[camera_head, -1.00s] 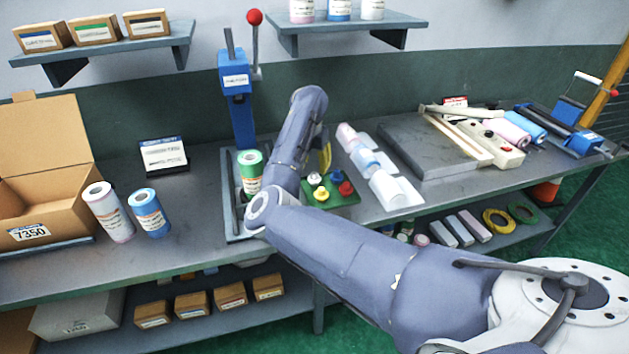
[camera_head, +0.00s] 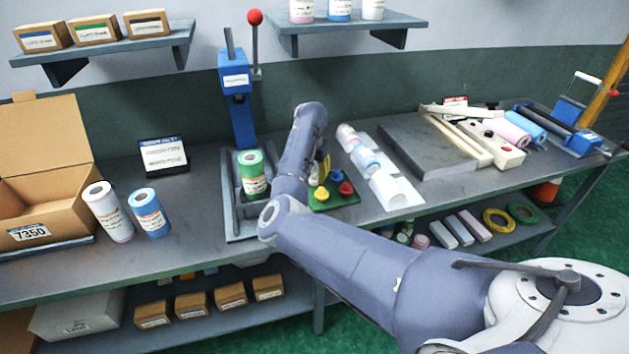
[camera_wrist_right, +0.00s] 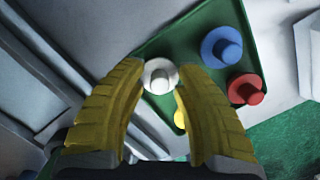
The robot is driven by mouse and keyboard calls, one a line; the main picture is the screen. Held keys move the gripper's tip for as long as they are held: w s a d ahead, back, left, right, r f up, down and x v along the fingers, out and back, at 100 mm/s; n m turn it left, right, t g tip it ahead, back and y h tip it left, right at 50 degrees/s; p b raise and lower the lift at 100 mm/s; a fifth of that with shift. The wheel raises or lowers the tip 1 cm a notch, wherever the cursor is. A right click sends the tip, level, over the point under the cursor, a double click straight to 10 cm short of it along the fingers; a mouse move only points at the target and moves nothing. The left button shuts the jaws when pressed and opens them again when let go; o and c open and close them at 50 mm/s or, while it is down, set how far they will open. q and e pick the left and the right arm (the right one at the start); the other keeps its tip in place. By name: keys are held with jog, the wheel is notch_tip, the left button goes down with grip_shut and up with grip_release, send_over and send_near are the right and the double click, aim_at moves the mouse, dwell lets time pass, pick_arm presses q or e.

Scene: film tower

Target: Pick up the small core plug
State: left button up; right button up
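Several stepped core plugs stand on a green board, which shows in the head view (camera_head: 322,207) and the wrist view (camera_wrist_right: 178,40). In the wrist view these are a white plug (camera_wrist_right: 160,77), a blue plug (camera_wrist_right: 222,47), a red plug (camera_wrist_right: 246,89) and a partly hidden yellow plug (camera_wrist_right: 179,118). The white one looks smallest. My right gripper (camera_wrist_right: 162,71) is open, with its yellow fingers on either side of the white plug in the picture; I cannot tell whether they touch it. In the head view my right arm hides part of the board. My left gripper is not in view.
A blue press (camera_head: 238,110) with a green-topped roll (camera_head: 252,172) stands left of my arm. A white cradle (camera_head: 392,187) with rolls lies to the right. Two rolls and an open carton (camera_head: 50,215) stand at the left. Bench space between carton and press is partly clear.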

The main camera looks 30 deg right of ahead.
grip_shut()
jog(key=shift+r, duration=0.1)
dwell(0.3)
